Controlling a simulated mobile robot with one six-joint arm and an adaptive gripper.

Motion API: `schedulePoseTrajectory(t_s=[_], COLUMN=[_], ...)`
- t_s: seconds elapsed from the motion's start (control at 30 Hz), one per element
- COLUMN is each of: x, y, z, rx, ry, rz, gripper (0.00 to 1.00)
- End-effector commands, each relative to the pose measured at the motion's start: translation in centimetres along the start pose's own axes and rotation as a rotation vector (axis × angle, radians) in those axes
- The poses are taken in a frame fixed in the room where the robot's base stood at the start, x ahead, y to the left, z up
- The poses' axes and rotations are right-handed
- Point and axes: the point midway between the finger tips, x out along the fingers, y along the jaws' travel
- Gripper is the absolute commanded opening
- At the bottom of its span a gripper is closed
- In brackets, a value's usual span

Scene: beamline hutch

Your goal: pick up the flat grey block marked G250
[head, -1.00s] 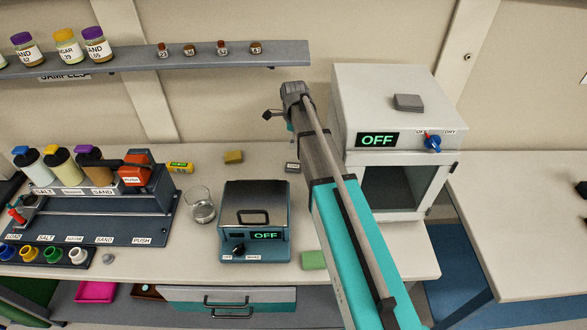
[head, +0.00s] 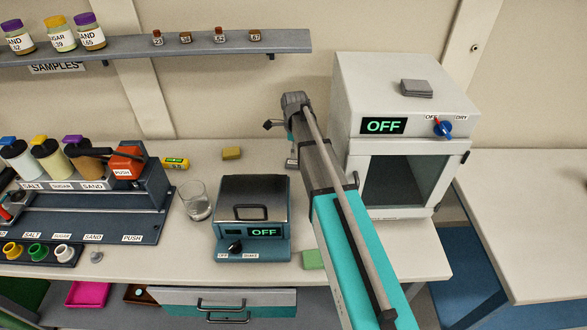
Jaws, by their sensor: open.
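A small grey block with a pale label (head: 291,163) lies on the bench behind the shaker, partly hidden by my arm. Its lettering is too small to read. Another flat grey block (head: 416,88) lies on top of the white oven, with no mark that I can make out. My gripper (head: 290,138) is at the far end of my arm, above and close to the labelled block. It is open, but its fingers are mostly hidden behind the arm. I cannot tell whether it touches the block.
The oven (head: 400,85) reads OFF and stands right of my arm. The shaker (head: 252,215), a glass beaker (head: 195,202), a yellow block (head: 231,153) and a green block (head: 313,259) are nearby. A shelf (head: 200,44) with jars and small vials runs along the wall.

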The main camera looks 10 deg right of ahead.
Motion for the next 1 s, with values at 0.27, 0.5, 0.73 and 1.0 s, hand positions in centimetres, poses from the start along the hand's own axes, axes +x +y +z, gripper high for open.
schedulePoseTrajectory(t_s=[0.27, 0.5, 0.73, 1.0], x=[1.1, 1.0, 1.3, 3.0], y=[0.0, 0.0, -0.1, -0.3], z=[-0.1, -0.1, -0.1, -0.2], rx=[0.001, 0.001, 0.002, 0.002], ry=[0.0, 0.0, 0.0, 0.0], rz=[0.0, 0.0, 0.0, 0.0], gripper=[1.0, 1.0, 1.0, 1.0])
